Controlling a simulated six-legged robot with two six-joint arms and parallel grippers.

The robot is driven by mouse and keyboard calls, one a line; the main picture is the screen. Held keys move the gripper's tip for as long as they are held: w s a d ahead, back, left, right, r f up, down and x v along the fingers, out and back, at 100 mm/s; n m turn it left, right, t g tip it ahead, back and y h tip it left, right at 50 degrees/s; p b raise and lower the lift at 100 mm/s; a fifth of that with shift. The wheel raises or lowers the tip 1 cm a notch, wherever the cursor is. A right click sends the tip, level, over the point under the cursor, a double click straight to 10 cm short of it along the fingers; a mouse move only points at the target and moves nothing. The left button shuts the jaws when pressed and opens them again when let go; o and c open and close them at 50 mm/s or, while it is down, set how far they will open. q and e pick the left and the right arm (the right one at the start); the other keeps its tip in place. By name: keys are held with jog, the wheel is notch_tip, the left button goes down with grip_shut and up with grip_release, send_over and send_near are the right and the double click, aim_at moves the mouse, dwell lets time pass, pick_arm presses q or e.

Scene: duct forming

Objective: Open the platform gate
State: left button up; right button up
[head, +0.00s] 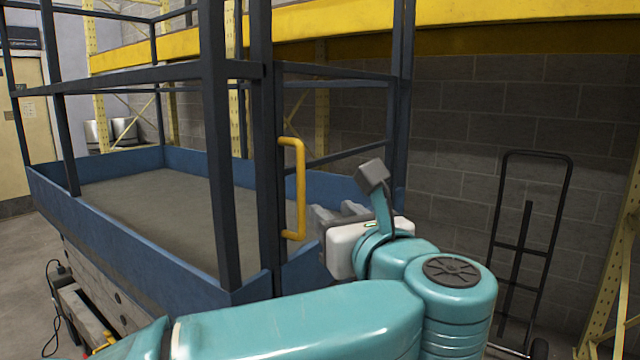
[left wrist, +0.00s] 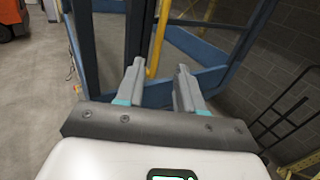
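The platform gate (head: 336,79) is a dark blue rail frame at the near end of the blue lift platform. It stands in line with the platform's end posts and looks shut. A yellow handle (head: 300,188) is fixed upright near the gate's left post; it also shows in the left wrist view (left wrist: 157,45). My left gripper (head: 325,215) is just right of the handle's lower part in the head view. In the left wrist view its two fingers (left wrist: 160,85) are apart with nothing between them, and the handle is beyond the tips. My right gripper is in neither view.
The platform floor (head: 160,200) is bare inside low blue walls. A black hand truck (head: 525,240) leans by the grey block wall at the right. Yellow racking (head: 620,270) stands at the right edge. Open concrete floor lies left of the platform.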

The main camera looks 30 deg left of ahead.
aim_at(302, 187)
pick_arm(q)
jog(key=p+x, duration=0.5)
jog(key=x, duration=1)
jog(key=shift+w+a, duration=0.25)
jog(key=shift+a, duration=0.25)
jog(key=shift+d, duration=0.1)
jog(key=shift+w+f, duration=0.1)
jog(key=shift+w, duration=0.05)
grip_shut()
